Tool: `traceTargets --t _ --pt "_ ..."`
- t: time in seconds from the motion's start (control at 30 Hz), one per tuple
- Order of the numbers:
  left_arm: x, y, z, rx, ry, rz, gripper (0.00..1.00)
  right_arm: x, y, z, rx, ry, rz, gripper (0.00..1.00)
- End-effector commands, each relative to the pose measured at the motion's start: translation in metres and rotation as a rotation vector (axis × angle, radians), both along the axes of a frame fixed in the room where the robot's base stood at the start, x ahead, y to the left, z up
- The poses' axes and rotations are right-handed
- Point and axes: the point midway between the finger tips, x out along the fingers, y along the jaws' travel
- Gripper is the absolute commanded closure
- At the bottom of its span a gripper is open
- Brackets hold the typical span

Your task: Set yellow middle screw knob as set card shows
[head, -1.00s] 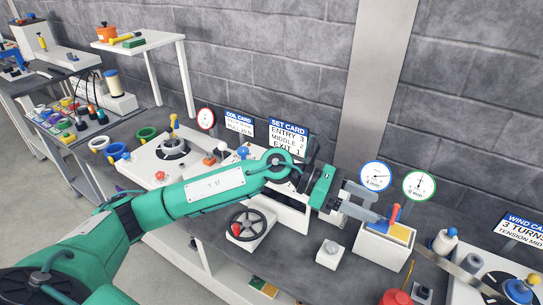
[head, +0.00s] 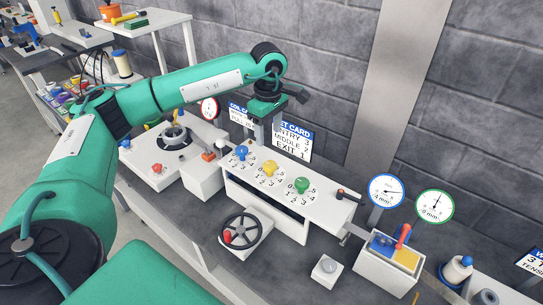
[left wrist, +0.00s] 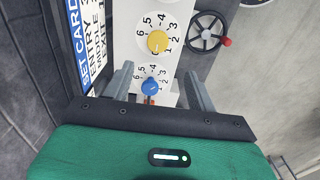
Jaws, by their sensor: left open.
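The yellow middle knob (head: 269,168) sits on the white feed rack between the blue knob (head: 241,153) and the green knob (head: 302,186), each on a numbered dial. In the left wrist view the yellow knob (left wrist: 157,41) is beyond the fingers; I cannot surely read its setting. The set card (head: 293,140) behind reads ENTRY 3, MIDDLE 2, EXIT 1, partly covered by my gripper. My left gripper (head: 267,142) is open and empty, pointing down above the rack's back edge. In the wrist view the blue knob (left wrist: 150,86) shows between its fingers. My right gripper is out of view.
A black handwheel (head: 241,231) with a red handle stands in front of the rack. Two round gauges (head: 386,191) and a tray (head: 388,266) of coloured pieces are at the right. A grey wall stands close behind the card.

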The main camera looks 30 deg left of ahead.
Motion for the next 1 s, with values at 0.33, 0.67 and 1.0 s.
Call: traceTargets --t 0.33,0.67,1.0 --pt "-0.001 0.000 -0.071 -0.001 0.004 0.001 0.42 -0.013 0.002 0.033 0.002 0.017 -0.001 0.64" --pt "0.001 -0.001 -0.110 -0.002 -0.002 0.000 0.42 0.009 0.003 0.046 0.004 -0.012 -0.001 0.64" --pt "0.001 -0.001 -0.113 -0.002 -0.003 0.000 0.48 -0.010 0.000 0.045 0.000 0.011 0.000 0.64"
